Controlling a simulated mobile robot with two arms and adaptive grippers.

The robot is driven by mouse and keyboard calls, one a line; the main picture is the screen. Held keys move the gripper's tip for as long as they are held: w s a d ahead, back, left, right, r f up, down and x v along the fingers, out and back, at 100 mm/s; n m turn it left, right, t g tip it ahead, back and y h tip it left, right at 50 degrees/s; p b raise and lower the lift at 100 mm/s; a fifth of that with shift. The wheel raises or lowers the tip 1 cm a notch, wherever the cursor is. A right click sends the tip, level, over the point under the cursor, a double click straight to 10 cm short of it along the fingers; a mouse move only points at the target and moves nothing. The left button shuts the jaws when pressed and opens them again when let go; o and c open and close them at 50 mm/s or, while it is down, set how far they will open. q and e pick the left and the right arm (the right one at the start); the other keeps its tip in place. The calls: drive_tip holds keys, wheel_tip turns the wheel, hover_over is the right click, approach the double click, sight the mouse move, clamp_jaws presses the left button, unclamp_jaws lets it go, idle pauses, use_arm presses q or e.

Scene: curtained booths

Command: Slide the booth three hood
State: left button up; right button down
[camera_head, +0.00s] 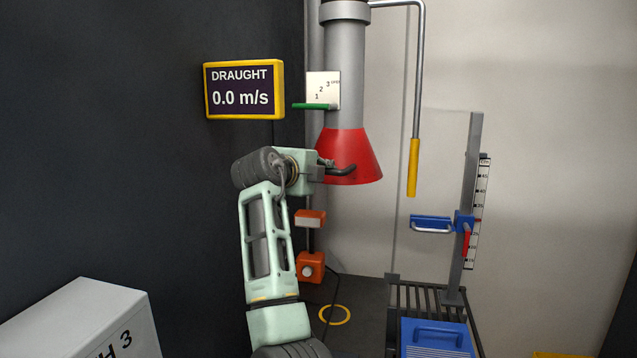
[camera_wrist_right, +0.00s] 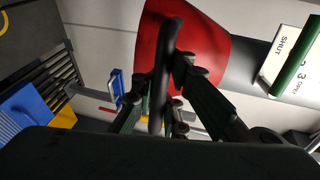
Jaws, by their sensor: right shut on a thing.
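The hood is a red cone (camera_head: 355,152) at the lower end of a vertical grey duct (camera_head: 346,90), seen in the middle of the head view. A black bar handle (camera_head: 345,171) sticks out at its lower left edge. My right gripper (camera_head: 326,166) is at that edge and shut on the handle. In the right wrist view, the fingers (camera_wrist_right: 165,86) close around the black handle (camera_wrist_right: 164,45) in front of the red hood (camera_wrist_right: 205,50). My left gripper is not in view.
A draught display (camera_head: 244,90) reads 0.0 m/s. A green lever (camera_head: 313,106) sits by a numbered plate (camera_head: 322,86). A yellow-ended rod (camera_head: 413,167) hangs right of the hood. A post (camera_head: 470,190) with blue bracket (camera_head: 430,223) stands right; a white box (camera_head: 75,320) is lower left.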

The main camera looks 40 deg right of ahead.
drive_tip(key=shift+a, duration=0.1)
drive_tip(key=c, duration=2.4)
unclamp_jaws()
drive_tip(key=o, duration=0.6)
drive_tip(key=shift+s+a+r, duration=0.25)
drive_tip(key=shift+a+r, duration=0.05)
drive_tip(key=shift+a, duration=0.15)
drive_tip(key=shift+o, duration=0.2)
drive_tip(key=shift+w+d+f, duration=0.1)
drive_tip(key=shift+d+f, duration=0.1)
drive_tip(key=shift+d, duration=0.05)
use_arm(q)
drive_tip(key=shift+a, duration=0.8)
use_arm(e)
drive_tip(key=v, duration=1.2)
drive_tip(key=shift+w, duration=0.1)
